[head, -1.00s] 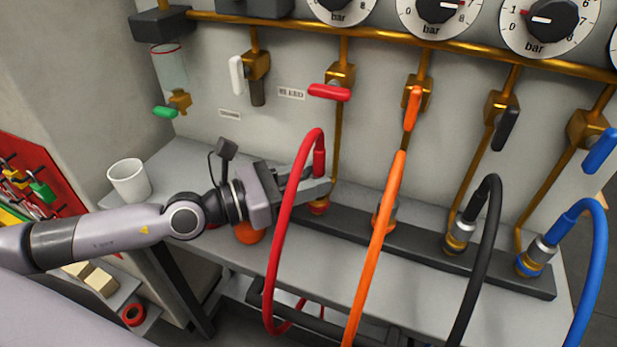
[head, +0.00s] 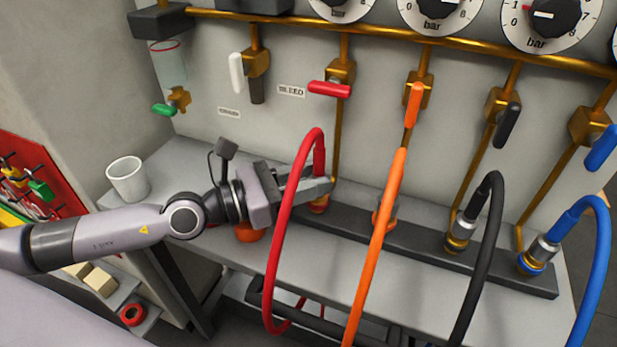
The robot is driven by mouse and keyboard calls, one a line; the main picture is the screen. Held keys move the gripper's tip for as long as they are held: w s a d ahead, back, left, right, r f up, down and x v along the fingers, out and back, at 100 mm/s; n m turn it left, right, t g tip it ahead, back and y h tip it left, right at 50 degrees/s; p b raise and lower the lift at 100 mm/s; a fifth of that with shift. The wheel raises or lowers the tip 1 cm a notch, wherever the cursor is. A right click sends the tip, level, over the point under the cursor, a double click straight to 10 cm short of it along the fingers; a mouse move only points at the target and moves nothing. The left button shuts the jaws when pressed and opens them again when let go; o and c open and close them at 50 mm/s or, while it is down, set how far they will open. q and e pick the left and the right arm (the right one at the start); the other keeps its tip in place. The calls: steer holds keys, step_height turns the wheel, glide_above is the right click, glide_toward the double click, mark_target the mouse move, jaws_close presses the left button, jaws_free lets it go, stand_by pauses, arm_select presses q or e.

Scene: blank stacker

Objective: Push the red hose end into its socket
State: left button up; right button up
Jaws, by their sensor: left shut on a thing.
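The red hose (head: 275,262) arches up and over, and its red end (head: 319,158) points down. My left gripper (head: 318,186) is shut on this end, with a finger hiding its lower tip. The red-ringed brass socket (head: 319,206) is directly below my fingers on the dark rail. The end looks upright and in line above the socket. I cannot tell whether its tip is inside the socket, as the gripper and hose cover that spot. My right gripper is not in view.
Orange (head: 372,270), black (head: 487,240) and blue (head: 599,260) hoses stand on the rail to the right. A red valve handle (head: 329,88) sticks out above. A white cup (head: 127,179) stands on the bench at left. An orange-red round thing (head: 249,234) is under my wrist.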

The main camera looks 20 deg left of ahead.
arm_select(q)
steer(key=o, duration=1.1)
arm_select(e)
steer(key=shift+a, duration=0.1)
arm_select(q)
steer(key=shift+s+a+f+b, duration=0.15)
steer(key=shift+a+f+b, duration=0.1)
steer(key=shift+b, duration=0.15)
steer(key=b+v, duration=0.5)
steer(key=b, duration=0.2)
steer(key=shift+s+a, duration=0.15)
steer(key=shift+a, duration=0.05)
steer(key=shift+s+a, duration=0.1)
steer(key=shift+s, duration=0.05)
steer(key=shift+s+a+r+b, duration=0.2)
steer(key=shift+s+b, duration=0.05)
steer(key=shift+b, duration=0.45)
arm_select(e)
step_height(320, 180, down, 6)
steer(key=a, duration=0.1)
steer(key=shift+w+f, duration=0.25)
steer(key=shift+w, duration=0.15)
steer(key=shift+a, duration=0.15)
